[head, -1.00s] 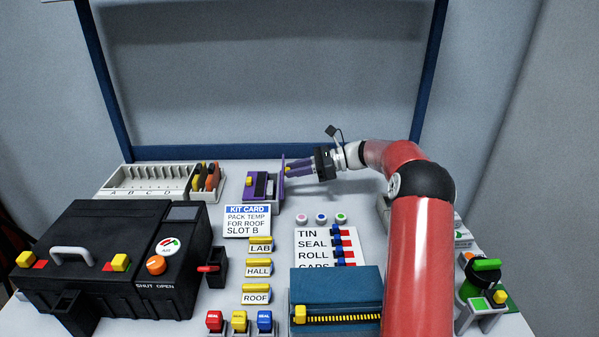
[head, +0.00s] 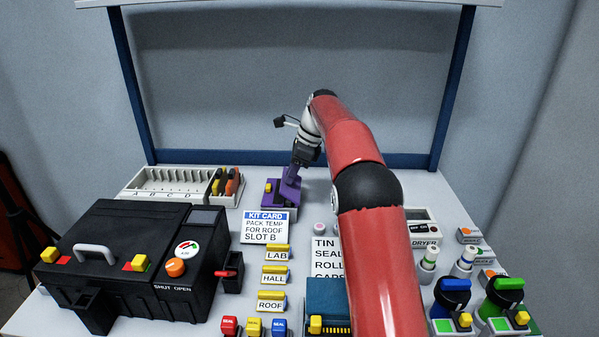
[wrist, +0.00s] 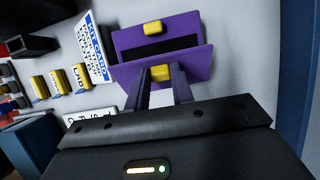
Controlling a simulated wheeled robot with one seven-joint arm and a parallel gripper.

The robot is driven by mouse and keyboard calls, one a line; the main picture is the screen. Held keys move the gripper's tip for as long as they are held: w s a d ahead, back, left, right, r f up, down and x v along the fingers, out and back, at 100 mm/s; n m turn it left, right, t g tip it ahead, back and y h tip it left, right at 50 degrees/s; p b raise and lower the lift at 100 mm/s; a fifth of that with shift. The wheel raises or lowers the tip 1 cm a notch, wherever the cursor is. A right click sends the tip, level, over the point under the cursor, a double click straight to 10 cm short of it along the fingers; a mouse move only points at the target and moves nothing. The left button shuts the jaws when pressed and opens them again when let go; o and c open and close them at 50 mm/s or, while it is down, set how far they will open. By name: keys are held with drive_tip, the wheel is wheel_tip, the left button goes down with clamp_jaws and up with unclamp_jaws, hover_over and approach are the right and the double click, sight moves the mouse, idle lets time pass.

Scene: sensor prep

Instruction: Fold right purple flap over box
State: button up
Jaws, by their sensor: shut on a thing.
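The purple box (head: 268,200) sits at the back middle of the table, by the kit card. The wrist view shows its dark slot (wrist: 158,47), with a purple panel and yellow tab (wrist: 152,28) on the far side. The right purple flap (wrist: 190,62) is raised on the near side of the slot and partly overlaps it in this view; its exact angle is unclear. My gripper (wrist: 162,80) is shut on the yellow tab (wrist: 160,73) of this flap. In the head view my gripper (head: 291,176) points down at the box's right side, hiding part of it.
The kit card (head: 265,226) stands just in front of the box. A lettered rack (head: 165,190) and upright orange and yellow items (head: 228,184) are to the left. The black case (head: 110,245) fills the front left. My arm hides part of the label board (head: 325,258).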

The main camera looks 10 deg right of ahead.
drive_tip(key=shift+w+a+f+g+h, duration=0.15)
drive_tip(key=shift+a+f+h, duration=0.15)
drive_tip(key=shift+a+h, duration=0.5)
drive_tip(key=shift+w+a+f+g+h, duration=0.15)
drive_tip(key=shift+a+f+h, duration=0.15)
drive_tip(key=shift+h, duration=0.8)
drive_tip(key=shift+s+a, duration=0.1)
drive_tip(key=o, duration=1)
drive_tip(key=shift+r, duration=0.1)
